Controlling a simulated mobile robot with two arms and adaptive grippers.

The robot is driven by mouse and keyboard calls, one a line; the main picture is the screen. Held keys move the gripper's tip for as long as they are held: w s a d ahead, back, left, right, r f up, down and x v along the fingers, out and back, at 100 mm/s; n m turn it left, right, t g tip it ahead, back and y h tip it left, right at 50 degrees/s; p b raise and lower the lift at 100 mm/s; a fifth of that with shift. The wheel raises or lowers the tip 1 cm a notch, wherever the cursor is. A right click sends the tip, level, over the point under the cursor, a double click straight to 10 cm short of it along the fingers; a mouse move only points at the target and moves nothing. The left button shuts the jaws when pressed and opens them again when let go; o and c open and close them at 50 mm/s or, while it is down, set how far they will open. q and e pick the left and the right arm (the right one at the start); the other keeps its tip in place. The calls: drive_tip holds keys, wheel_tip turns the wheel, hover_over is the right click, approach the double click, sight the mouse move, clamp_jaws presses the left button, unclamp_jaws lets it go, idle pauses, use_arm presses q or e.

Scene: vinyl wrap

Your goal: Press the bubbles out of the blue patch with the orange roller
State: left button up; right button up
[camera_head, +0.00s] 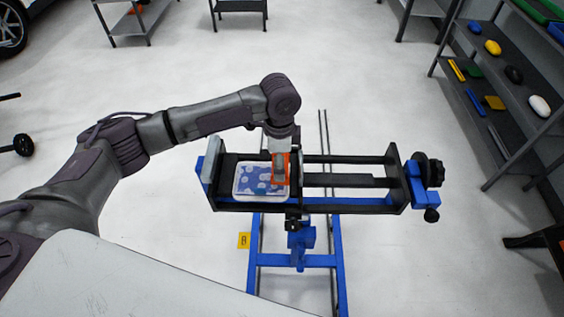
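The gripper appears closed around the orange roller (288,175), which is at the right end of the patch. The fingers hide part of the roller. I cannot tell whether the roller touches the patch. My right gripper is out of view.
The clamp's open rails and black knob (428,170) lie right of the patch. A dark shelf rack (490,110) with several coloured tools stands at the right. Metal tables (140,22) stand at the back. A yellow marker (244,240) lies on the open pale floor.

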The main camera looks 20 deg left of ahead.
use_arm(q)
drive_tip(key=shift+d, duration=0.1)
drive_tip(key=shift+w+d+f, duration=0.15)
drive_tip(key=shift+s+a+f, duration=0.2)
drive_tip(key=shift+a+f, duration=0.05)
drive_tip(key=shift+a, duration=0.05)
drive_tip(key=shift+w+d+f, duration=0.15)
drive_tip(key=shift+d+f, duration=0.1)
drive_tip(key=shift+d, duration=0.05)
drive_tip(key=shift+a+f, duration=0.15)
drive_tip(key=shift+a, duration=0.3)
drive_tip(key=shift+a+r+p, duration=0.2)
drive_tip(key=shift+a+p, duration=0.1)
drive_tip(key=shift+p, duration=0.1)
drive_tip(key=shift+s+a+f, duration=0.1)
drive_tip(key=shift+s+a, duration=0.1)
drive_tip(key=shift+a, duration=0.4)
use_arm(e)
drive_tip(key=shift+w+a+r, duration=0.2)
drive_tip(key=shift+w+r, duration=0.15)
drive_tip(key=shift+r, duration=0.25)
